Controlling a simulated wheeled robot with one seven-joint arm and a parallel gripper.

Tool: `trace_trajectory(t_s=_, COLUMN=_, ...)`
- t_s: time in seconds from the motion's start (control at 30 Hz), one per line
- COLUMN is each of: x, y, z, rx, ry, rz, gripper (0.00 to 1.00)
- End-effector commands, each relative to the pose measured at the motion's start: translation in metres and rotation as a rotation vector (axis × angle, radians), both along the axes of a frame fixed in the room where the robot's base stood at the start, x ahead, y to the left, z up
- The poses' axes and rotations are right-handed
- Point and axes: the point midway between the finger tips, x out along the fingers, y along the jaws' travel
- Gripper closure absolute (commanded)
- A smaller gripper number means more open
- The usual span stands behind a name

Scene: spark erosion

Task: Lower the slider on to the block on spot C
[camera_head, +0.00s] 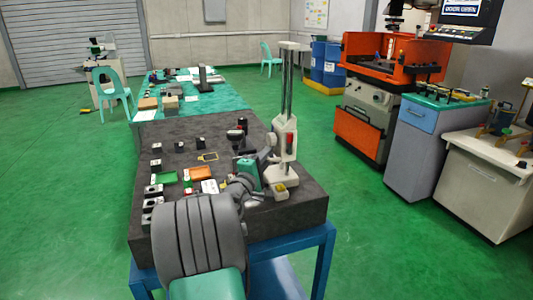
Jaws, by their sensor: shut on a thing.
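The slider (284,128) is a pale body with a red part, on the two upright rods of a tall measuring stand (288,80). It sits low on the rods, above the stand's pale base. My gripper (272,155) is at the slider's left side and shut on it; my wrist hides part of the contact. A small pale block with a yellow top (280,189) is at the front of the base, below the slider. I cannot read any spot letter, so I cannot tell whether this is the block on spot C.
The dark slab (180,132) holds several small dark-and-white blocks, a green tray (164,178), an orange tray (200,173) and a dark red-topped item (238,130). My arm covers the front. A drawer cabinet (420,150) stands right, across open green floor.

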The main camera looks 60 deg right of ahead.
Motion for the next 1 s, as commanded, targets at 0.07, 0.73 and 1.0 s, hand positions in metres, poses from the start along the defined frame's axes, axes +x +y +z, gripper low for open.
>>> trace_trajectory(t_s=0.07, x=0.0007, y=0.0002, z=-0.0090, rx=0.001, ry=0.000, rz=0.002, gripper=1.00)
trace_trajectory(t_s=0.73, x=0.0003, y=0.0001, z=-0.0111, rx=0.003, ry=0.001, rz=0.001, gripper=0.68)
trace_trajectory(t_s=1.0, x=0.0010, y=0.0052, z=-0.0113, rx=0.001, ry=0.000, rz=0.003, gripper=0.68)
